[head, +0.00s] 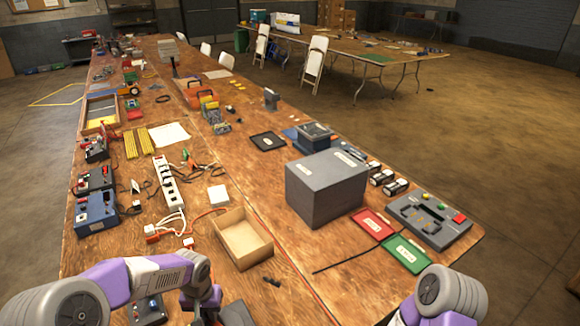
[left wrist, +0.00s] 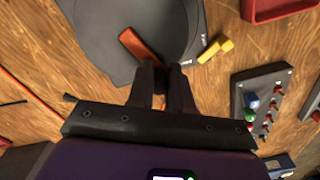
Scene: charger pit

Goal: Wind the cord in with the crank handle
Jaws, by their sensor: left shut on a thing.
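In the left wrist view, a dark grey reel (left wrist: 165,25) with a round disc lies at the top. An orange crank arm (left wrist: 138,45) slants across it toward my fingers. My left gripper (left wrist: 160,82) is shut at the end of this crank arm; the handle grip is mostly hidden between the fingers. In the head view my left gripper (head: 207,302) is low at the front of the bench, beside a dark part of the reel (head: 238,314). An orange cord (left wrist: 32,95) runs over the wood at the left. Only my right arm's links show at lower right.
A yellow piece (left wrist: 215,48) sits beside the reel. A grey panel with knobs (left wrist: 270,95) and a red tray (left wrist: 262,14) are near. In the head view, an open cardboard box (head: 242,238) and a large grey box (head: 326,188) stand beyond my left gripper.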

